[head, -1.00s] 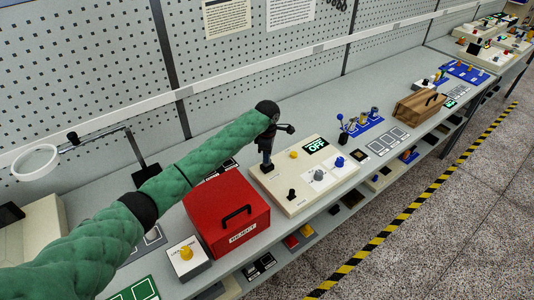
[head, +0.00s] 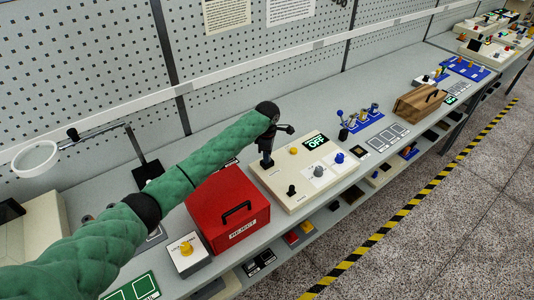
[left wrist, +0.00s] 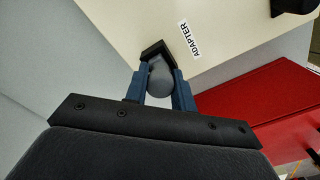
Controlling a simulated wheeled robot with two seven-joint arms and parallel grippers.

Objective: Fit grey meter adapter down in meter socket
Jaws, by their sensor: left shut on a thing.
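My left gripper (head: 266,160) points down over the left end of the cream panel (head: 284,203). In the left wrist view its blue fingers (left wrist: 160,92) are shut on the grey adapter (left wrist: 160,76), a rounded grey piece. The adapter's far end meets a black square piece (left wrist: 153,50) beside the "ADAPTER" label (left wrist: 190,39) on the panel. I cannot tell whether it sits inside that piece or just touches it. In the head view the gripper hides the adapter. I cannot make out which part is the meter socket. My right gripper is not in view.
A red REJECT box (head: 224,207) stands close to the left of the panel. The panel carries a green OFF display (head: 315,142), a yellow knob (head: 293,150), a grey knob (head: 319,171) and a blue knob (head: 339,158). A wooden box (head: 418,103) stands further right.

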